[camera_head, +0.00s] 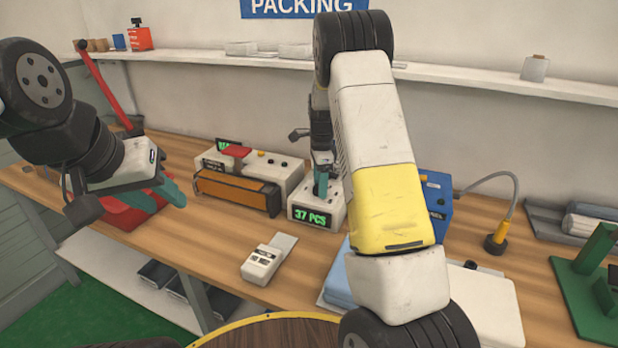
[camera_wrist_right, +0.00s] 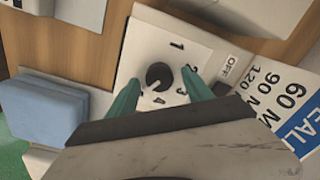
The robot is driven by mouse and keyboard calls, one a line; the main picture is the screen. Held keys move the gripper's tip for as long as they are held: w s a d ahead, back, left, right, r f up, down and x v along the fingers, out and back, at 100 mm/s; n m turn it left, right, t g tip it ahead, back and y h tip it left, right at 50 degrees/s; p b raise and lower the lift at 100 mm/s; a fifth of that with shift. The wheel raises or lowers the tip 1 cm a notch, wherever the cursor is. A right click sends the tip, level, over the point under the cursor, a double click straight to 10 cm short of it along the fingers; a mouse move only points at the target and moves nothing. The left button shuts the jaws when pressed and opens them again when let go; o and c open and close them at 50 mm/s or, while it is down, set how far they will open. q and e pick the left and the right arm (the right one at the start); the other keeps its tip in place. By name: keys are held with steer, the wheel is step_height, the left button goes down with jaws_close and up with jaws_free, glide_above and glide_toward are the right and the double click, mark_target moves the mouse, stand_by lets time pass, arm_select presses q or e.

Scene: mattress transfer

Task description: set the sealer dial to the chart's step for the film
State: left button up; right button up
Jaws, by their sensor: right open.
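In the right wrist view a black round dial knob (camera_wrist_right: 158,75) sits on a white panel (camera_wrist_right: 150,40) with the numbers 1 to 4 and an OFF mark around it. Its pointer setting is too small to tell. My right gripper (camera_wrist_right: 160,95) is open, one teal finger on each side of the knob; contact cannot be told. In the head view my right gripper (camera_head: 321,185) is over a white box reading "37 PCS" (camera_head: 314,216), partly hidden by my arm. A white and blue chart (camera_wrist_right: 280,95) shows partly, with 60, 90 and 120. My left gripper (camera_head: 155,196) is open at the left.
A white machine with an orange front (camera_head: 236,190) stands left of the box. A handheld device (camera_head: 264,262) lies in front. A blue box (camera_head: 436,205), a bent lamp-like stalk (camera_head: 497,240) and a green stand (camera_head: 590,285) are right. A red tray (camera_head: 110,214) is below my left gripper.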

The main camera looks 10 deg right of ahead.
steer(key=shift+f, duration=0.3)
jaws_close()
